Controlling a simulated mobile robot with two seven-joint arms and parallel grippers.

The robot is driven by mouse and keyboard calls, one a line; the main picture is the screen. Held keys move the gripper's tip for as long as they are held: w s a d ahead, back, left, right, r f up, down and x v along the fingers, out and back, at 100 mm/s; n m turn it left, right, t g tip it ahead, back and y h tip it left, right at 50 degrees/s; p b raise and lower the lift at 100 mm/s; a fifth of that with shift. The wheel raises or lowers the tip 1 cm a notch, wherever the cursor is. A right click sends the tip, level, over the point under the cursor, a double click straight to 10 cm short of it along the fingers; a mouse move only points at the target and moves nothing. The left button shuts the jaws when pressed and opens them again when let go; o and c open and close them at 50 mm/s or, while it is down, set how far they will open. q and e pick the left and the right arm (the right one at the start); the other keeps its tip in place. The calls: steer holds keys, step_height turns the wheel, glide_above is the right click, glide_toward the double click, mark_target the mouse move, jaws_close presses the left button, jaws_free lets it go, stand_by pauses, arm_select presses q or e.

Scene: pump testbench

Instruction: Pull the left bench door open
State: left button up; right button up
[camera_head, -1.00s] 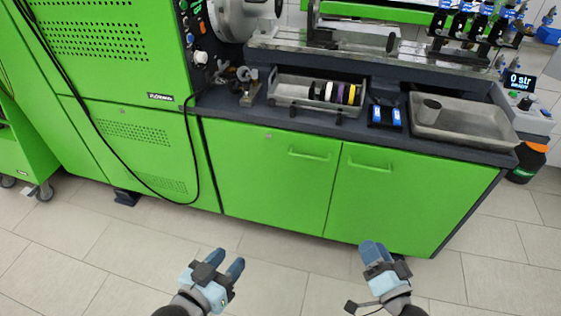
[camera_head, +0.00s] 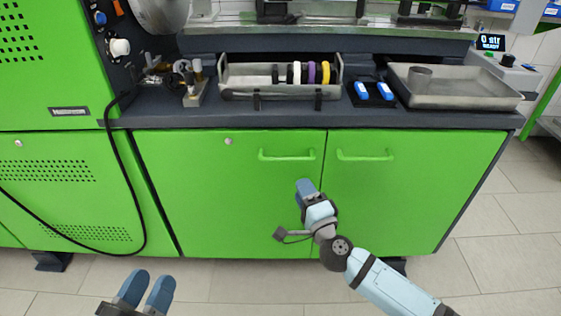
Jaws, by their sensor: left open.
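The left bench door (camera_head: 205,195) is a flat green panel under the dark worktop. It is shut, with a green bar handle (camera_head: 287,156) near its upper right corner and a small round lock at its upper left. My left gripper (camera_head: 147,290) is open and empty at the bottom left of the view, low and apart from the door. My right gripper (camera_head: 305,189) appears in front of the doors, below the left door's handle and near the seam. Its fingers overlap from this angle, so I cannot tell its opening. No contact with the handle shows.
The right bench door (camera_head: 420,195) is shut, with its own handle (camera_head: 365,155). A black cable (camera_head: 126,180) hangs at the left. A tray of rings (camera_head: 281,78) and a metal tray (camera_head: 455,88) stand on the worktop (camera_head: 225,117). The floor in front is free.

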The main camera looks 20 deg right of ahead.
mark_target(285, 159)
arm_select(q)
steer(key=shift+g, duration=0.8)
steer(key=shift+w+d+f+b, duration=0.15)
steer(key=shift+f+b, duration=1.2)
steer(key=shift+f, duration=0.8)
arm_select(e)
steer(key=shift+x, duration=5.65)
jaws_close()
